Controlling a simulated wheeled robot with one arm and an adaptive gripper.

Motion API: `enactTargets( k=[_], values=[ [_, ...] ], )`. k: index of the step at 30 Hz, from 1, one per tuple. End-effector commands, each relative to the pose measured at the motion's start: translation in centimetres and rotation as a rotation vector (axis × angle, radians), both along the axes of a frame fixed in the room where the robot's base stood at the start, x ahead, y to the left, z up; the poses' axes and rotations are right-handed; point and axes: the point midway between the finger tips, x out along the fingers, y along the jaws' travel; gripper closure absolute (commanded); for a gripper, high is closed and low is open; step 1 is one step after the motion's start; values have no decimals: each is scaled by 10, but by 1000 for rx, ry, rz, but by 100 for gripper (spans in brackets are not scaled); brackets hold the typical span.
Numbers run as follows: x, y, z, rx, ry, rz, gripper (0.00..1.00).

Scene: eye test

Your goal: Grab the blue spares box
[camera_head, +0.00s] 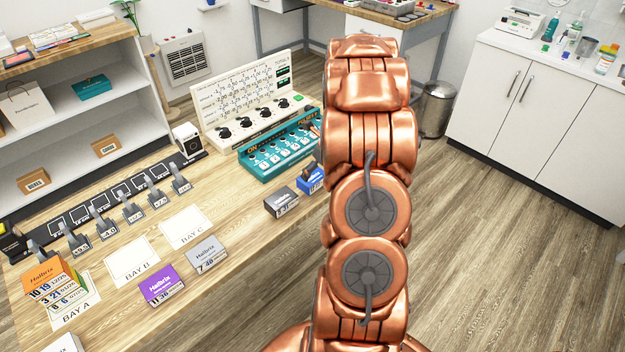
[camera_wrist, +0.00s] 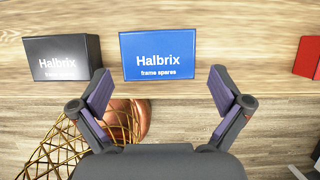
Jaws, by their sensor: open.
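The blue box (camera_wrist: 158,55), marked "Halbrix frame spares", stands at the table edge in the wrist view. In the head view, the blue box (camera_head: 309,184) is partly hidden behind my copper arm. My gripper (camera_wrist: 159,77) is open and empty in the wrist view. Its two purple-padded fingers are spread to either side below the box, apart from each other. I cannot tell the exact gap to the box. In the head view my gripper is mostly hidden by the arm.
A dark grey Halbrix box (camera_wrist: 62,58) stands left of the blue one; a red item (camera_wrist: 307,57) is at right. Purple (camera_head: 161,285), grey (camera_head: 207,255) and orange (camera_head: 47,275) boxes stand further along the table. A teal switch panel (camera_head: 276,146) is behind. Gold wire mesh (camera_wrist: 62,150) shows below.

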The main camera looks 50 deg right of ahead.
Motion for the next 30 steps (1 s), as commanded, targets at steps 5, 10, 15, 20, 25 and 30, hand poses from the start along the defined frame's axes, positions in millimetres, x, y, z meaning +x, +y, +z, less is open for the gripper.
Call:
enactTargets(
  k=[5, 10, 15, 20, 25, 30],
  values=[
    [2, 1, -6, 2, 1, 2, 0],
    [7, 2, -18, 2, 1, 2, 0],
    [14, 3, -36, 4, 1, 2, 0],
    [19, 3, -47, 1, 0, 4, 0],
    [20, 2, -49, -1, -1, 3, 0],
    [20, 2, -49, -1, 0, 3, 8]
  ],
)
